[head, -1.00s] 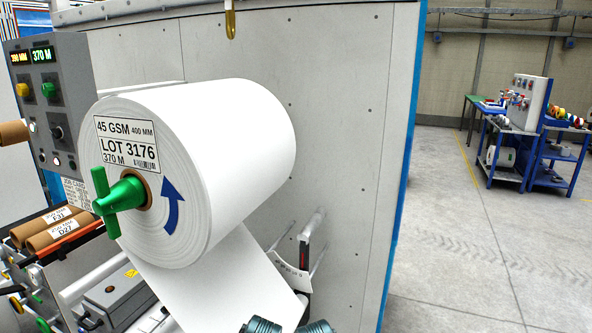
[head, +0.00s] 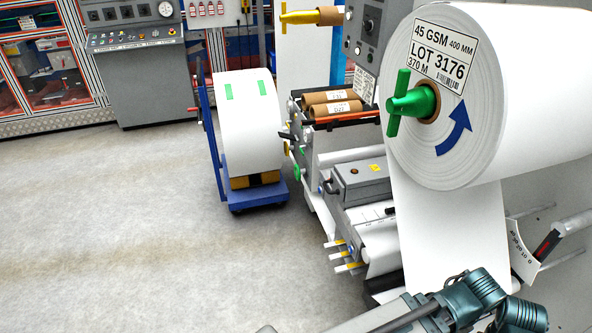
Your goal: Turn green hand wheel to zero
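A green T-shaped handle (head: 410,101) sits at the core of the large white paper roll (head: 535,80) in the upper right of the head view. Small green round parts (head: 287,147) show on the left side of the machine below the orange-edged tray; they are too small to tell whether one is a hand wheel. No zero mark is readable. Grey and teal links of my own arm show at the bottom right, below the roll. Neither gripper's fingers are visible, and nothing of mine touches the green parts.
A blue cart (head: 258,194) carrying a white roll (head: 248,112) stands left of the machine. Brown cores (head: 333,97) lie in the tray. A grey control console (head: 135,60) stands at the back left. Yellow-tipped rods (head: 348,267) stick out low on the machine. The floor at left is clear.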

